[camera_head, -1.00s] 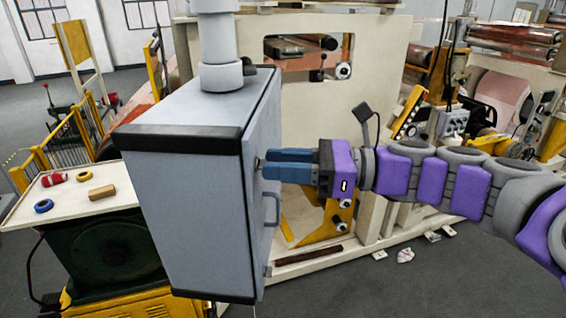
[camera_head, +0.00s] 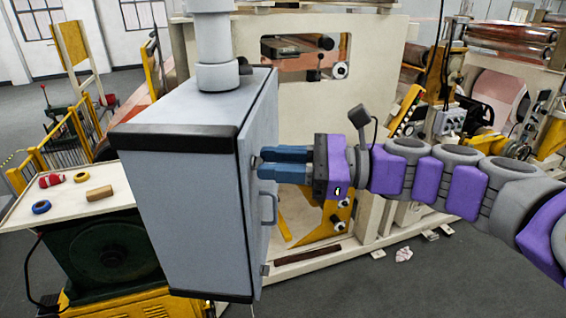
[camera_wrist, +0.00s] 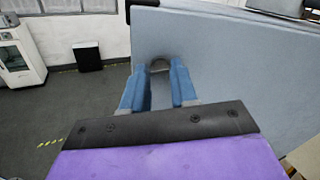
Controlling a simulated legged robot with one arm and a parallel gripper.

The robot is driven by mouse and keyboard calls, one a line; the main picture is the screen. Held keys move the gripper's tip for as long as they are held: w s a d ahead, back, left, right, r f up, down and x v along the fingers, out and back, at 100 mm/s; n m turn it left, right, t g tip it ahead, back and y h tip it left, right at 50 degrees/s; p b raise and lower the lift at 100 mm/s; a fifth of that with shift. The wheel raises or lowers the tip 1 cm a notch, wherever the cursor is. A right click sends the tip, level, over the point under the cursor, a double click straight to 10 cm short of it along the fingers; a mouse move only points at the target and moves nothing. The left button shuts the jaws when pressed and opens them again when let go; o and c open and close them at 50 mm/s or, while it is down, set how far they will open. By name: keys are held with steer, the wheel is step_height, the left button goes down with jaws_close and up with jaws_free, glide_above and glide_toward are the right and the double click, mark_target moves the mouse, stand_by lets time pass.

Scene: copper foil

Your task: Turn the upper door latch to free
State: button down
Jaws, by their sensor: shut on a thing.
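The grey cabinet (camera_head: 185,210) stands at the centre left, its door (camera_head: 262,140) on the right side facing my arm. My gripper (camera_head: 260,164) reaches the upper part of the door from the right, with its blue fingers at the door face. In the wrist view the fingers (camera_wrist: 160,68) are close together around a small grey upper latch (camera_wrist: 160,65), and they look shut on it. The latch is mostly hidden by the fingers in the head view. A door handle (camera_head: 270,208) sits below my gripper, apart from it.
A cream-topped bench (camera_head: 70,210) with tape rolls and a small block stands left of the cabinet. A cream machine frame (camera_head: 375,110) with copper rollers stands behind my arm. Grey floor (camera_head: 400,290) is open at the lower right.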

steer(key=shift+a+f+n+b, duration=0.1)
steer(key=shift+n+b, duration=1.65)
steer(key=shift+n, duration=1.9)
steer(key=shift+f+n+b, duration=0.1)
steer(key=shift+n+b, duration=1.6)
steer(key=shift+n, duration=1.95)
steer(key=c, duration=1.4)
jaws_free()
steer(key=o, duration=0.5)
steer(key=shift+a, duration=0.35)
